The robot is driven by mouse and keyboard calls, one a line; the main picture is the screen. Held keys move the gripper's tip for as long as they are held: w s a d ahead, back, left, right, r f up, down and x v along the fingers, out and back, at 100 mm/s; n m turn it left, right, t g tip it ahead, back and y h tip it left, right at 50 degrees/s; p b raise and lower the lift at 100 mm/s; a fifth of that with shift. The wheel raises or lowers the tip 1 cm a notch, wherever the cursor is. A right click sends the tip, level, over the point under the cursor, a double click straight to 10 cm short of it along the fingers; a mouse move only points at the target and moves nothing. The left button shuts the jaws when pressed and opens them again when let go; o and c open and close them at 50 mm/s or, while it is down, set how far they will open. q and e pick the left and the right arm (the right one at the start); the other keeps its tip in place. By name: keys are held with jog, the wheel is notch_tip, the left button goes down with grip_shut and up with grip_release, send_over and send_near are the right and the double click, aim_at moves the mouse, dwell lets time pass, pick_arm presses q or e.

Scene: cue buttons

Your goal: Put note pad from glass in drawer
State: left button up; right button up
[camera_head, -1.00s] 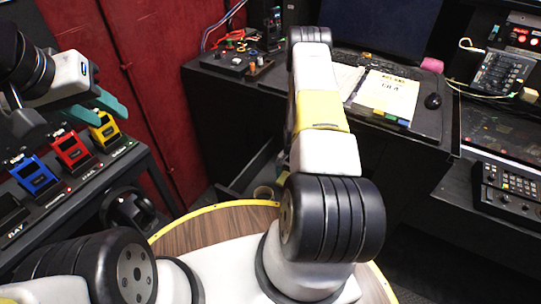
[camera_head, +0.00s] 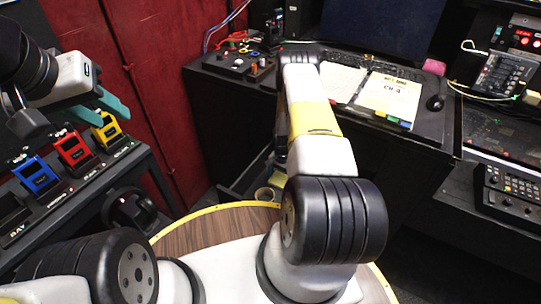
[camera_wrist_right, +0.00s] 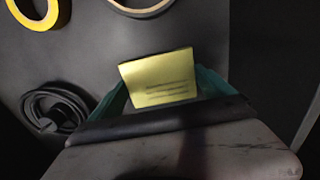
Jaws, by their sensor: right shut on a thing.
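The yellow note pad (camera_wrist_right: 158,78), with lines of writing, is between the teal fingers of my right gripper (camera_wrist_right: 160,92) in the right wrist view. The gripper is shut on it, above the dark floor of the open drawer (camera_wrist_right: 90,55). In the head view the drawer (camera_head: 238,190) stands partly open under the desk, and my right arm hides most of the gripper. A small yellow patch (camera_head: 281,178) shows beside the arm. My left gripper (camera_head: 100,110) is open at the left, over the button shelf. I cannot make out a glass.
The drawer holds a yellow tape roll (camera_wrist_right: 38,12), a tan roll (camera_wrist_right: 140,5) and a coiled black cable (camera_wrist_right: 58,110). Blue (camera_head: 35,175), red (camera_head: 76,150) and yellow (camera_head: 106,128) buttons stand on the left shelf. Papers (camera_head: 388,97) and a mouse (camera_head: 435,102) lie on the desk.

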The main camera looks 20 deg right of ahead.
jog(key=o, duration=1.1)
jog(key=shift+f, duration=0.1)
notch_tip(320, 180, up, 12)
notch_tip(320, 180, up, 16)
jog(key=n+t, duration=0.1)
jog(key=n, duration=0.1)
send_over(282, 180)
jog(key=w+a, duration=0.2)
jog(key=a, duration=0.1)
jog(key=s+a+r+n+t+y, duration=0.1)
jog(key=s+a+r, duration=0.1)
jog(key=r, duration=0.7)
jog(key=s+a+r+n+t, duration=0.1)
jog(key=s+a+r, duration=0.1)
jog(key=r, duration=0.7)
jog(key=s+a+r+n+t, duration=0.2)
jog(key=s+a+r+n, duration=0.15)
jog(key=s+r, duration=0.75)
jog(key=s+a+r+n, duration=0.1)
jog(key=s+r, duration=0.1)
jog(key=s, duration=0.2)
jog(key=s+a+r, duration=0.1)
jog(key=s, duration=0.3)
jog(key=s+a+r+n+t+y, duration=0.1)
jog(key=s+r, duration=0.1)
jog(key=s, duration=0.2)
jog(key=shift+s+a+r+n, duration=0.35)
jog(key=shift+a, duration=0.05)
